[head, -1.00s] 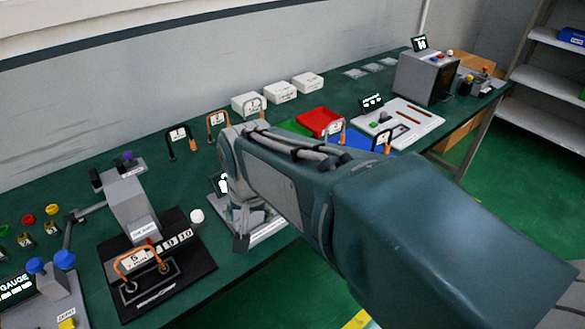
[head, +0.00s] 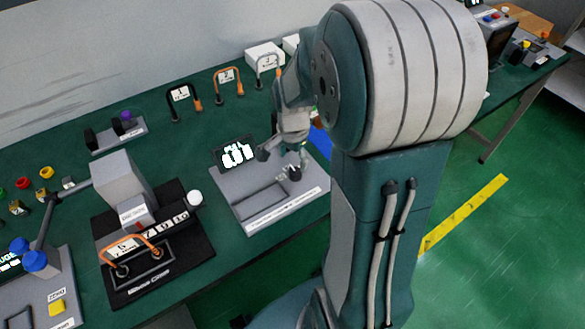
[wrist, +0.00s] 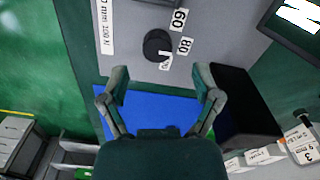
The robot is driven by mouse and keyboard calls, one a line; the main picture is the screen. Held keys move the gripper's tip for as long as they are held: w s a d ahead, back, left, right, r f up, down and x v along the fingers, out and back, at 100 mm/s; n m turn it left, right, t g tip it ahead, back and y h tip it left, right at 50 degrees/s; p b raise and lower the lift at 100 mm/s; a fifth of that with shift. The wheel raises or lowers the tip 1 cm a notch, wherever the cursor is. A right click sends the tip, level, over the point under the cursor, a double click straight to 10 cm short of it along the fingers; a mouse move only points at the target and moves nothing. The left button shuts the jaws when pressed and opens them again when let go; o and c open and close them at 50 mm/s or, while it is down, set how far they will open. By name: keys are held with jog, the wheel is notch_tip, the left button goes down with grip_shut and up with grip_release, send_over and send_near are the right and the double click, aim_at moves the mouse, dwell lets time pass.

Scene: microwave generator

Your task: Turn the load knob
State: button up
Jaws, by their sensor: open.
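The black round knob (wrist: 157,45) with a white pointer sits on a grey panel (wrist: 215,40) in the wrist view. Labels reading 60 and 80 stand beside it. My gripper (wrist: 160,82) is open and empty. Its two fingertips are spread to either side of the knob in the picture, apart from it. In the head view my gripper (head: 279,152) hangs over the grey panel (head: 240,205), near a small dark knob (head: 294,173). My arm hides part of the panel's right side. A lit display (head: 237,155) stands at the panel's back.
A black base (head: 175,272) with a grey block and an orange handle stands left of the panel. Orange and black handles (head: 228,80) and white boxes (head: 263,57) line the back. A blue tray (head: 320,142) lies just right of my gripper.

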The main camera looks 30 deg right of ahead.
aim_at(296, 170)
jog(key=f, duration=0.1)
jog(key=d+f, duration=0.1)
jog(key=f, duration=0.1)
jog(key=d+f, duration=0.1)
jog(key=shift+f, duration=0.5)
jog(key=shift+a+f, duration=0.1)
jog(key=shift+a, duration=0.7)
jog(key=shift+c, duration=0.3)
jog(key=shift+d, duration=0.4)
grip_shut()
